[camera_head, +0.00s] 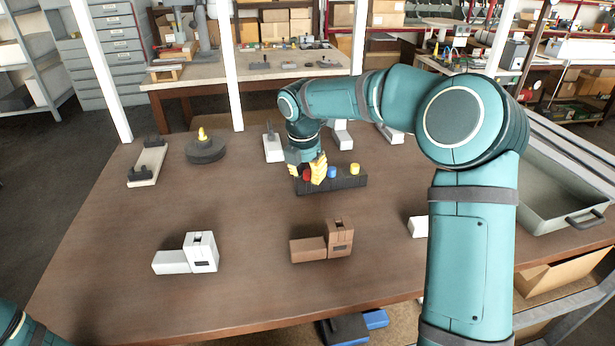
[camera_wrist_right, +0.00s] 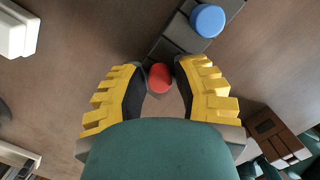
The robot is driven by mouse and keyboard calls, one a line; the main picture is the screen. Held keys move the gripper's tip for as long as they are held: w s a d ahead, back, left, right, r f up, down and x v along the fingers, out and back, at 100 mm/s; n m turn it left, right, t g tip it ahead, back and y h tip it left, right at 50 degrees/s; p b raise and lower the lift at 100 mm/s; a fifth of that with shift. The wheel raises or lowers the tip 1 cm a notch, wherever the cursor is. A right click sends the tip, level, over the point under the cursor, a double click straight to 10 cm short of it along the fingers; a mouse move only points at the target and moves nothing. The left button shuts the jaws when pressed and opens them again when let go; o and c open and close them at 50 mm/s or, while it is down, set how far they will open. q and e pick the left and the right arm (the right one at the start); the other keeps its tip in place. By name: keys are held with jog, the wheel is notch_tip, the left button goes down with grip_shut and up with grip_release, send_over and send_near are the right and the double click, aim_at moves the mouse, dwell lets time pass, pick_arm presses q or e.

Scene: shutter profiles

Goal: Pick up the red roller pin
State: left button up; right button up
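The red roller pin (camera_head: 307,175) stands at the left end of a dark block (camera_head: 345,183) on the brown table. A blue pin (camera_head: 332,172) and a yellow pin (camera_head: 354,169) stand to its right. My right gripper (camera_head: 307,172) is down at the block, its yellow fingers on either side of the red pin. The lower part of the red pin is hidden. My left gripper is out of view.
A white part (camera_head: 188,256) and a brown part (camera_head: 322,243) lie near the front. A dark round base with a yellow knob (camera_head: 205,150) and a white rail (camera_head: 148,165) are at the left. A grey tray (camera_head: 560,190) is at the right. The table's middle left is clear.

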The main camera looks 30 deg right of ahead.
aim_at(308, 171)
grip_shut()
notch_tip(308, 171, up, 10)
jog(key=shift+r+p, duration=0.1)
jog(key=shift+p, duration=1.05)
